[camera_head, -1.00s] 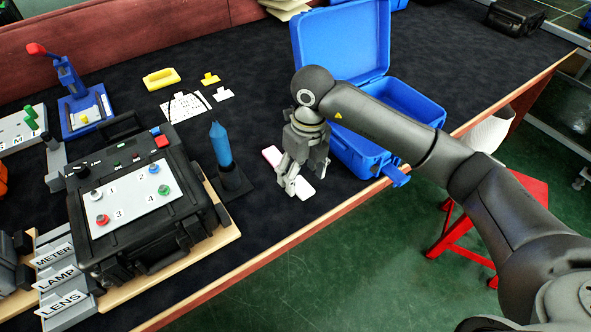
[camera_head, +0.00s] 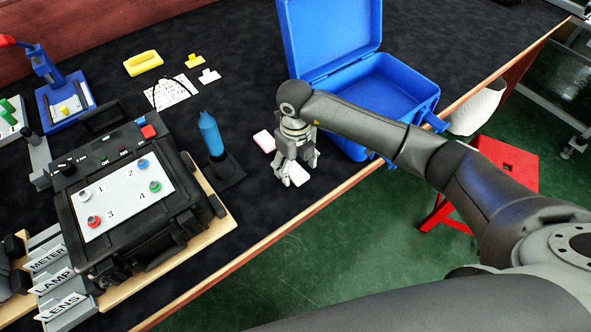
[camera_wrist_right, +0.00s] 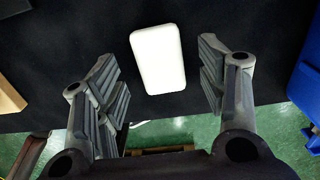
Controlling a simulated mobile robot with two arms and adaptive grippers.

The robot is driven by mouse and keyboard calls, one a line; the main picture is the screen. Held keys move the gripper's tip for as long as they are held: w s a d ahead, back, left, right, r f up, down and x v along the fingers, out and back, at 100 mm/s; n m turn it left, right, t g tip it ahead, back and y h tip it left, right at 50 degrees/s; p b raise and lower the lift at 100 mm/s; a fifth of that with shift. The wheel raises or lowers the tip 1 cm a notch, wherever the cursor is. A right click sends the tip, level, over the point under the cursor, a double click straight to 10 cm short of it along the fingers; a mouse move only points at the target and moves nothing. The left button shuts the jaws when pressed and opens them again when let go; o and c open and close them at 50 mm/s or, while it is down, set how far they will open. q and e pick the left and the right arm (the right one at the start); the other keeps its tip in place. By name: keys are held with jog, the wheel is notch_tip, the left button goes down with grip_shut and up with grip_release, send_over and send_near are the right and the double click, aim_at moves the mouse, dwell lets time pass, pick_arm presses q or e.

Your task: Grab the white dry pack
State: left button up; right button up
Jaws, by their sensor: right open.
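The white dry pack (camera_head: 298,172) lies on the dark table mat near the front edge. It shows as a white rounded block in the right wrist view (camera_wrist_right: 158,59). In the wrist view the pack is between and slightly beyond the open fingers (camera_wrist_right: 165,85), with dark gaps on both sides. My left gripper is not in view.
An open blue case (camera_head: 372,88) stands right of the gripper. A blue bottle-like object (camera_head: 211,135) on a black stand and a black control box (camera_head: 128,200) are to the left. The table's front edge (camera_head: 262,246) is close.

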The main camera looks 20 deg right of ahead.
jog(key=shift+f, duration=0.65)
jog(key=c, duration=0.4)
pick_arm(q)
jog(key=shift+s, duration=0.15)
pick_arm(e)
jog(key=c, duration=0.5)
jog(key=shift+c, duration=0.2)
